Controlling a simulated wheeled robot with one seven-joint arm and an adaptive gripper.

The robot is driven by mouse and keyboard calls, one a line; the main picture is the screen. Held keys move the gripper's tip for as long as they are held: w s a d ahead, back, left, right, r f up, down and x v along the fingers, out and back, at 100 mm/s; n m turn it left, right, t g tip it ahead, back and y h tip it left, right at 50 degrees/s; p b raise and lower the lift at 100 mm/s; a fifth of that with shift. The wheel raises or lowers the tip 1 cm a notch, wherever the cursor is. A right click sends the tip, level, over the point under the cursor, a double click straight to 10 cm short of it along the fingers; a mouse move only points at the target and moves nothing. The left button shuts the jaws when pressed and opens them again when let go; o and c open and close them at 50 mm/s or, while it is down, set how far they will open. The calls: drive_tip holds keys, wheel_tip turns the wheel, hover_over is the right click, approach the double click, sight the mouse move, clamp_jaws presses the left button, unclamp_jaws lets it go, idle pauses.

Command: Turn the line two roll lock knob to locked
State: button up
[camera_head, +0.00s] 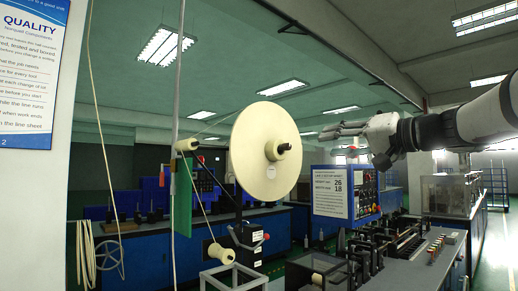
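A large cream roll (252,160) stands upright on its payoff stand at the middle of the head view. A hub with a dark knob-like end (284,147) sticks out to the right from its centre. I cannot read any lock marking or tell the knob's setting. My gripper (330,142) reaches in from the right, its fingers pointing left toward the hub. The fingers look spread, with nothing between them. The gripper appears clear of the roll and the hub.
A blue panel with a white notice (331,192) stands below my gripper. A machine bench (430,257) with several upright parts fills the lower right. A dark box with a red button (248,240) sits below the roll. A thin pole (176,100) rises at left.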

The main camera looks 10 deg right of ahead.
sight(289, 147)
drive_tip(key=p+x, duration=0.3)
drive_tip(key=x, duration=1)
drive_tip(key=shift+w+r, duration=0.15)
drive_tip(key=shift+w, duration=0.3)
clamp_jaws()
